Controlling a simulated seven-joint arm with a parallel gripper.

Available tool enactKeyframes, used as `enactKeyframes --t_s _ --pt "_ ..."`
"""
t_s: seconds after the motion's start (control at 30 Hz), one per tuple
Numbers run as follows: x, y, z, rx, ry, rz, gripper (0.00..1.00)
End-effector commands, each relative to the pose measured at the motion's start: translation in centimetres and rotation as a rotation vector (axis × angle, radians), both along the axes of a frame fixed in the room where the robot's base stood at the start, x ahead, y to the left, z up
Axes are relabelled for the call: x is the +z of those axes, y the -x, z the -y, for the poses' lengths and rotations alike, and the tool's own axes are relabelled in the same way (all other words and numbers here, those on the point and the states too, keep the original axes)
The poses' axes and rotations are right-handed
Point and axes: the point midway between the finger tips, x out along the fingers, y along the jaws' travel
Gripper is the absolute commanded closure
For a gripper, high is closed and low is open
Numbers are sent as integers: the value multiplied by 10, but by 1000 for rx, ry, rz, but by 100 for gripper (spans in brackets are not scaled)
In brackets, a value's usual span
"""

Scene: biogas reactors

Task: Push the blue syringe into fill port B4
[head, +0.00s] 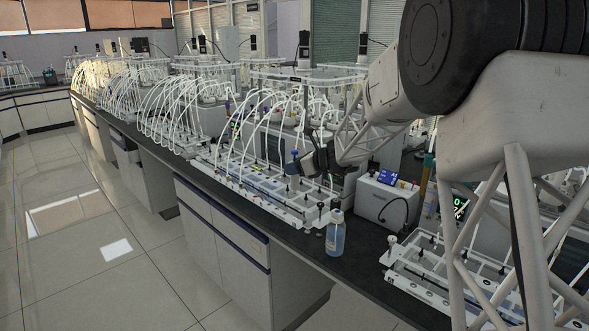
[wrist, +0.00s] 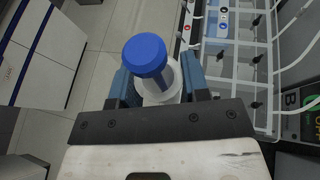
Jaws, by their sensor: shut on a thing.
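The blue syringe (wrist: 147,56) is between the fingers of my gripper (wrist: 160,82) in the wrist view, with its round blue top toward the camera and a clear and white part below. My gripper is shut on it. In the head view my gripper (head: 312,163) is over the near reactor rack, and a small blue part of the syringe (head: 291,164) shows at its left side. The rack's white frame (wrist: 213,72) lies right of the syringe in the wrist view, with coloured ports (wrist: 223,12) at its top. I cannot tell which port is B4. The syringe's lower end is hidden.
A bottle of blue liquid (head: 335,234) stands at the bench's front edge. A white box with a blue screen (head: 386,199) stands right of my gripper. Many white tubes (head: 180,115) arch over racks to the left.

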Motion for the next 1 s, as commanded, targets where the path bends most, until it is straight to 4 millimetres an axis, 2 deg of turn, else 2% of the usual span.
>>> enactKeyframes --t_s 1.0 --pt "19 0 0 0 0 0 78"
